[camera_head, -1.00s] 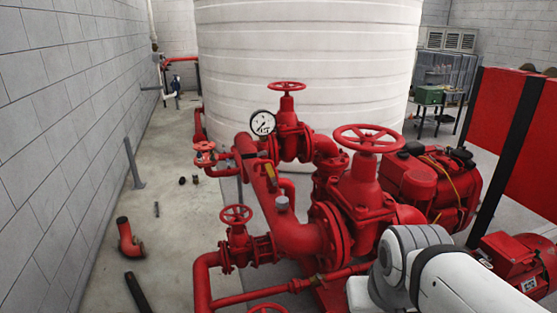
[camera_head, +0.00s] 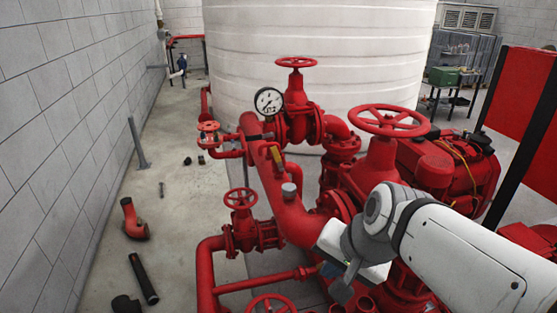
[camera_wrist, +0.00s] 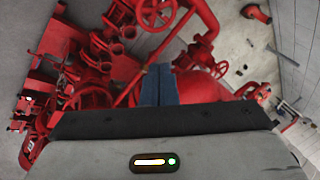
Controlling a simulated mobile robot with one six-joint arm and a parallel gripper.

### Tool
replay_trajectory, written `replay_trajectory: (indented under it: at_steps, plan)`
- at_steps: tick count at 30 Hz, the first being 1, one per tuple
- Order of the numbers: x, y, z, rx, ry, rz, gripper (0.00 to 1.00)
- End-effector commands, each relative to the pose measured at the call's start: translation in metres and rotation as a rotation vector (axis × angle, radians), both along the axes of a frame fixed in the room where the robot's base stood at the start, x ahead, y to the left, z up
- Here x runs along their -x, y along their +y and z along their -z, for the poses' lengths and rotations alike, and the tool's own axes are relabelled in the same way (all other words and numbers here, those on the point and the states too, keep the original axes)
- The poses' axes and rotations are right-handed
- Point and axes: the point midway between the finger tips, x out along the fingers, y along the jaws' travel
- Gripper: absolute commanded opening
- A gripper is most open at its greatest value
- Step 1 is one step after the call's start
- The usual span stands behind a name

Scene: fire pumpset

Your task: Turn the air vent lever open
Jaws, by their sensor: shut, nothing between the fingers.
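A small yellow lever (camera_head: 277,155) stands on the thick sloping red pipe (camera_head: 265,180) in the head view, close to a grey round cap (camera_head: 289,190). It looks like the air vent lever, roughly upright; whether it is open or closed I cannot tell. My gripper shows in the wrist view as two dark blue fingers (camera_wrist: 158,84), shut together and empty, over red pipework. In the head view my arm's end hangs at the lower right of the lever, apart from it, and its fingers cannot be made out clearly. I do not make out the lever in the wrist view.
A pressure gauge (camera_head: 269,101) and several red handwheels, one large at the upper right (camera_head: 389,121) and one low at the left (camera_head: 240,198), crowd around. A white tank (camera_head: 310,40) stands behind. The floor on the left (camera_head: 165,210) has loose pipe pieces but is mostly free.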

Motion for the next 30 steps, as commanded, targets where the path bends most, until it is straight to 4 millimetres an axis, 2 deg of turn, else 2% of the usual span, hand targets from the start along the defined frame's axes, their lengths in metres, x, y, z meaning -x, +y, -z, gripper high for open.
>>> replay_trajectory:
  at_steps: [1, 6, 12, 16, 21, 26, 27, 30]
  plan:
    - [-0.011, 0.015, 0.011, -0.118, 0.025, 0.116, 0.00]
    - [-0.052, 0.062, 0.006, -0.569, 0.176, 0.565, 0.00]
    - [-0.106, 0.098, -0.008, -1.088, 0.477, 1.061, 0.00]
    - [-0.143, 0.108, -0.016, -1.411, 0.749, 1.360, 0.00]
    - [-0.188, 0.107, -0.022, -1.773, 1.158, 1.673, 0.00]
    - [-0.217, 0.101, -0.024, -1.987, 1.489, 1.839, 0.00]
    - [-0.221, 0.099, -0.024, 2.004, -1.537, -1.848, 0.00]
    - [-0.229, 0.097, -0.024, 1.923, -1.531, -1.760, 0.00]
